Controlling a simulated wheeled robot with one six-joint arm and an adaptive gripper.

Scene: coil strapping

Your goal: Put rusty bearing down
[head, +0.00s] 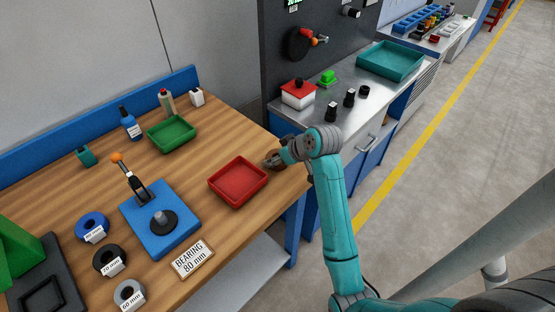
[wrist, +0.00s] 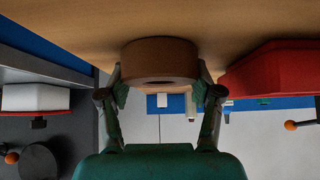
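The rusty bearing (wrist: 160,60) is a thick brown ring between the two fingers of my gripper (wrist: 160,88) in the wrist view, with a finger pad against each side. In the head view my gripper (head: 281,157) is low over the right end of the wooden bench, just right of the red tray (head: 238,184). The bearing shows there only as a small brown patch (head: 271,162), partly hidden by the gripper. It is at or very near the bench top; I cannot tell whether it touches.
The wooden bench (head: 216,141) holds a green tray (head: 171,136), a blue press base (head: 181,235), several labelled rings and a "BEARING 80 mm" sign (head: 192,259). A metal bench (head: 380,101) with a teal tray (head: 390,62) stands behind. Bare wood lies behind the red tray.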

